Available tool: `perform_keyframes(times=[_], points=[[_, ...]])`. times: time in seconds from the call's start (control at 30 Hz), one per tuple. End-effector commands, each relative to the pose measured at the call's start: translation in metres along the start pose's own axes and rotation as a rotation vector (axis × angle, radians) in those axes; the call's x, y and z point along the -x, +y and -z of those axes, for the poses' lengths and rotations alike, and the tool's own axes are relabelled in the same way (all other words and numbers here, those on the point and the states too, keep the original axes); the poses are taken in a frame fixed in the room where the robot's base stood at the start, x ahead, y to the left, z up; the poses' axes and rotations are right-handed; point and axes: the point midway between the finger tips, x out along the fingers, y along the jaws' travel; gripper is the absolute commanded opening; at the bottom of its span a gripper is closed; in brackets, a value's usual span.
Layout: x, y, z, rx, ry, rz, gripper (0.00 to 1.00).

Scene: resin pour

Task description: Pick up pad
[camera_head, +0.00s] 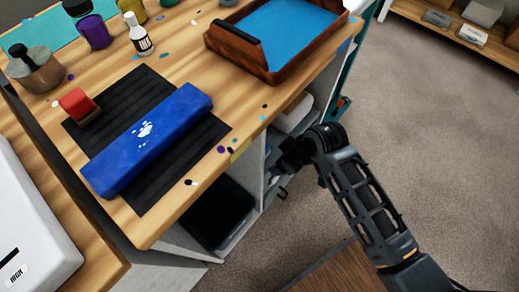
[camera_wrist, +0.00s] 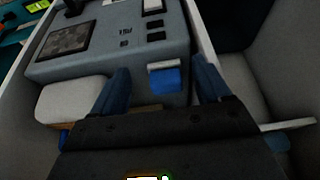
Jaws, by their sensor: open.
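A small blue block with a pale grey top, perhaps the pad (camera_wrist: 165,79), shows in the wrist view. It lies between and beyond the fingers of my gripper (camera_wrist: 161,66), against a grey box-shaped device. My gripper is open, with a dark blue finger on each side and nothing clasped. I cannot tell how far the block is from the fingertips. In the head view my gripper (camera_head: 280,165) reaches into the shelving under the bench, and its fingertips are hard to make out. The blue block is not visible there.
The grey device (camera_wrist: 110,50) and a white rounded block (camera_wrist: 70,101) crowd the gripper's left. Above, the wooden bench (camera_head: 180,60) carries a blue bar (camera_head: 150,140), a red block (camera_head: 78,104) and a wooden tray (camera_head: 240,50).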

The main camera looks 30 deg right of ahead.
Motion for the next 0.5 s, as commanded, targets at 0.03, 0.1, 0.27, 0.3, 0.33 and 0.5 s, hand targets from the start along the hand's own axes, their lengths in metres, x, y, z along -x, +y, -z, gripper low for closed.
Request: perform_keyframes(times=[0.03,0.1,0.27,0.3,0.33,0.5], points=[[-0.004,0.000,0.011,0.002,0.002,0.000,0.77],[-0.010,0.000,0.023,0.003,0.002,-0.001,0.77],[-0.018,0.000,0.042,0.000,0.001,-0.001,0.77],[-0.019,0.000,0.045,0.001,0.001,-0.001,0.77],[-0.020,0.000,0.047,0.001,0.001,-0.001,0.77],[-0.023,0.000,0.056,0.001,0.001,-0.001,0.77]])
